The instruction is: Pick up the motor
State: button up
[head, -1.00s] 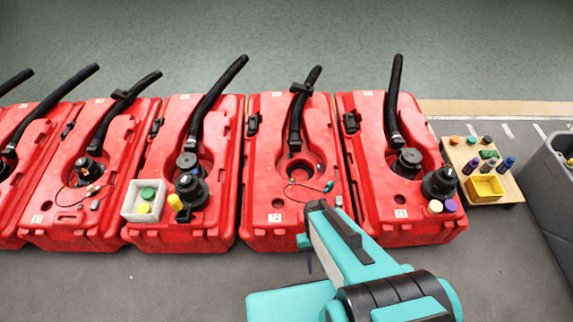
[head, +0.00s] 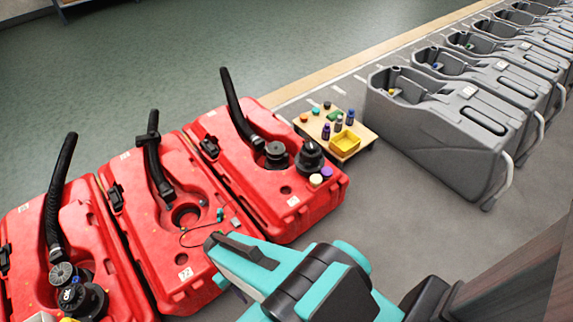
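Several black round motor-like units show, and I cannot tell which is the task's motor. One black domed unit (head: 312,157) stands on the right red tank, near its right edge. A black ribbed cap-like unit (head: 276,150) sits beside it in the same tank's round recess. Another black unit (head: 88,301) stands on the left red tank at the lower left. My gripper (head: 218,246) is at the end of my teal arm, in front of the middle and right tanks and apart from these units. Its fingers are not clearly seen, and nothing held is visible.
The middle red tank (head: 150,225) has an open round hole and a loose cable. A small wooden stand (head: 362,138) with a yellow bin and bottles is behind the right tank. Grey scrubber tanks (head: 440,135) line the right. Grey floor between is clear.

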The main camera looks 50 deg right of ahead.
aim_at(310, 160)
jog(key=z, duration=4.6)
jog(key=i, duration=0.1)
jog(key=u, duration=2.9)
jog(key=k, duration=0.95)
jog(key=u, duration=0.15)
jog(key=i, duration=0.75)
